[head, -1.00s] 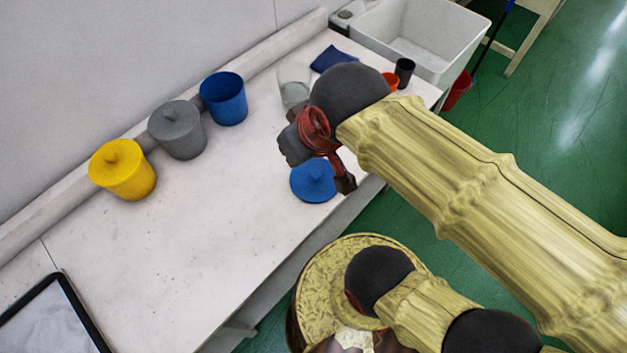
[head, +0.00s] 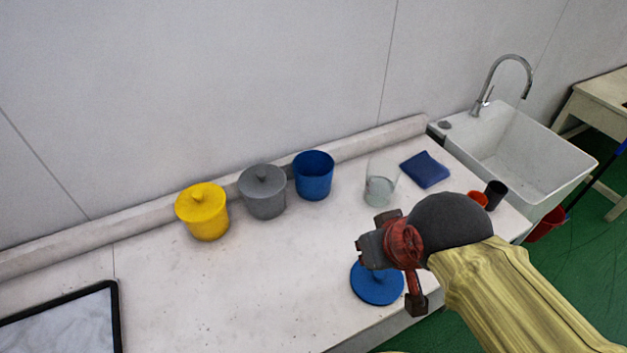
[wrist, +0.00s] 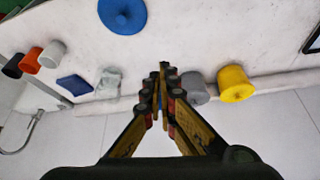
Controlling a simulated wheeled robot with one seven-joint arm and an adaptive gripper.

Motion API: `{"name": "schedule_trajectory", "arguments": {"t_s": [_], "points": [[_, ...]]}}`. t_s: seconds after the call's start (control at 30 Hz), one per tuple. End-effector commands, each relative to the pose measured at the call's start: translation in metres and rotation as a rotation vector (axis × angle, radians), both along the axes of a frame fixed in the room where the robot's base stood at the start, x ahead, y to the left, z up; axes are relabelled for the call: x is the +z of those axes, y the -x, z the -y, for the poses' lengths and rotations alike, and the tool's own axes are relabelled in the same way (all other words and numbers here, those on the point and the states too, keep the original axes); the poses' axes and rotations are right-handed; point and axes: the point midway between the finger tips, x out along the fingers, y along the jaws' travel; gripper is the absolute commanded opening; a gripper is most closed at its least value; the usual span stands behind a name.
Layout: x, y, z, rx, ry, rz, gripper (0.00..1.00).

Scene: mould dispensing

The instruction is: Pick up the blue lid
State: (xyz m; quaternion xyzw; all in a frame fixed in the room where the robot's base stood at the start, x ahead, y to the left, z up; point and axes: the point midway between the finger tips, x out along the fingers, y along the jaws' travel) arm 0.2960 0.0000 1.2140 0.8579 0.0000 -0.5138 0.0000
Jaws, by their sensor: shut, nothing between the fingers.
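The blue lid (head: 377,285) lies flat on the worktop near its front edge, knob up; its far part is partly covered by my gripper in the head view. In the wrist view the lid (wrist: 122,14) is at the top edge, apart from the fingers. My gripper (wrist: 163,68) is shut and empty, its fingertips together above the worktop. In the head view my gripper (head: 372,250) appears over the lid's far side. The open blue pot (head: 313,176) stands by the wall without a lid.
A grey lidded pot (head: 263,192) and a yellow lidded pot (head: 203,212) stand left of the blue pot. A clear glass (head: 381,184), a blue cloth (head: 425,169), small red (head: 478,199) and black (head: 495,194) cups and a sink (head: 520,150) are right. The worktop's left middle is clear.

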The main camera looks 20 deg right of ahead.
Motion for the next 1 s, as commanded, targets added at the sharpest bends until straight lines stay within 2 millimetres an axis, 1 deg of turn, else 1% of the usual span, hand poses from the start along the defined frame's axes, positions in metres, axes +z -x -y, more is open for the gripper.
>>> {"name": "schedule_trajectory", "arguments": {"t_s": [0.27,0.47,0.57,0.67,0.87,0.97,1.0], "points": [[0.000,0.000,0.000,0.000,0.000,0.000,0.00],[0.000,0.000,0.000,0.000,0.000,0.000,0.11],[-0.001,-0.001,0.004,-0.015,0.000,-0.006,0.17],[-0.019,-0.002,0.013,-0.049,-0.001,-0.069,0.22],[-0.077,-0.014,0.040,-0.159,-0.026,-0.275,0.34],[-0.108,-0.023,0.055,-0.322,-0.078,-0.360,0.39],[-0.121,-0.026,0.061,-0.413,-0.104,-0.390,0.41]]}}
